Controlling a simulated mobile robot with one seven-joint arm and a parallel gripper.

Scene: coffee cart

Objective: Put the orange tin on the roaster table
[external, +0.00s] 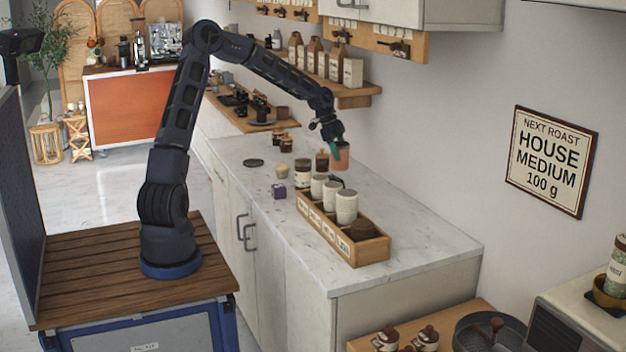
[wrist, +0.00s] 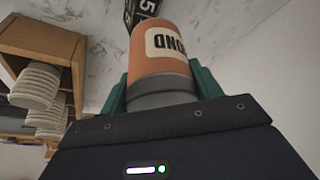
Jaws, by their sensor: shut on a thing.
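The orange tin (wrist: 160,52) fills the middle of the wrist view, with a cream label and a grey end. My gripper (wrist: 162,88) is shut on it, with one teal finger on each side of its grey end. In the external view the tin (external: 341,160) is at my gripper (external: 334,148), near the wall at the back of the marble counter. I cannot tell exactly how high it is above the counter. A wooden table (external: 464,311) at the bottom right, partly cut off, appears to be the roaster table.
A wooden crate (external: 363,254) with white canisters stands on the counter, near the tin. A wall shelf (external: 358,97) is above. Jars and a dark round tray (external: 470,328) occupy part of the wooden table.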

